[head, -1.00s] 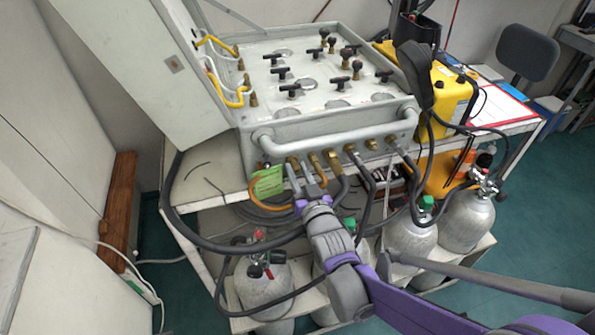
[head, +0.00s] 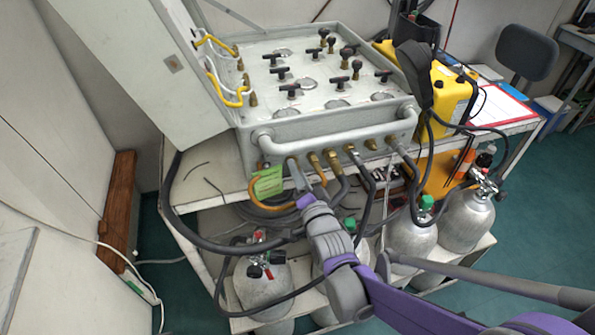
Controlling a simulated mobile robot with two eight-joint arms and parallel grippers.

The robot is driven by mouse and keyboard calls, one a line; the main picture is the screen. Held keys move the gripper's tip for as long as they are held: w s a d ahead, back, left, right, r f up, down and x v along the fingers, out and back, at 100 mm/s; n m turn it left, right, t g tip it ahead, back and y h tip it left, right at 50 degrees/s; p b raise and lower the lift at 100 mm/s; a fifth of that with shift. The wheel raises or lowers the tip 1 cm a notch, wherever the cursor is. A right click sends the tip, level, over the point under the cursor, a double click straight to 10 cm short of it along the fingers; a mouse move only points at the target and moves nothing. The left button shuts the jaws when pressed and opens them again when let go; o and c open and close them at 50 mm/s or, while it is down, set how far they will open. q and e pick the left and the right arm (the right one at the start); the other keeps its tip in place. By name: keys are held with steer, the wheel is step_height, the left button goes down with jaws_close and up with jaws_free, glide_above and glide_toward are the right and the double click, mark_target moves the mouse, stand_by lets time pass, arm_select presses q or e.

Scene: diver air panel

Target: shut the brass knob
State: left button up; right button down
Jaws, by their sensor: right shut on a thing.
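Several brass fittings stick out in a row from the front of the grey air panel (head: 270,130), below its tubular handle. The brass knob (head: 292,162) appears to be the one near the left end of this row, beside a green tag. My right gripper (head: 296,176) reaches up to it from below, with its fingers closed together on it. The fingers hide most of the knob, so how far it is turned cannot be told. My left gripper is out of view.
A green tag (head: 268,181) and an orange hose (head: 257,204) hang just left of the gripper. Dark hoses run from the neighbouring brass fittings (head: 332,158). Silver cylinders (head: 411,236) stand on the lower shelf. The panel's lid (head: 140,60) stands open at left.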

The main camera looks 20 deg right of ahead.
steer(key=shift+m, duration=0.6)
steer(key=c, duration=0.9)
jaws_free()
steer(key=s, duration=0.5)
steer(key=s+p, duration=0.1)
steer(key=s, duration=0.5)
steer(key=shift+d+f, duration=0.1)
steer(key=shift+d, duration=0.1)
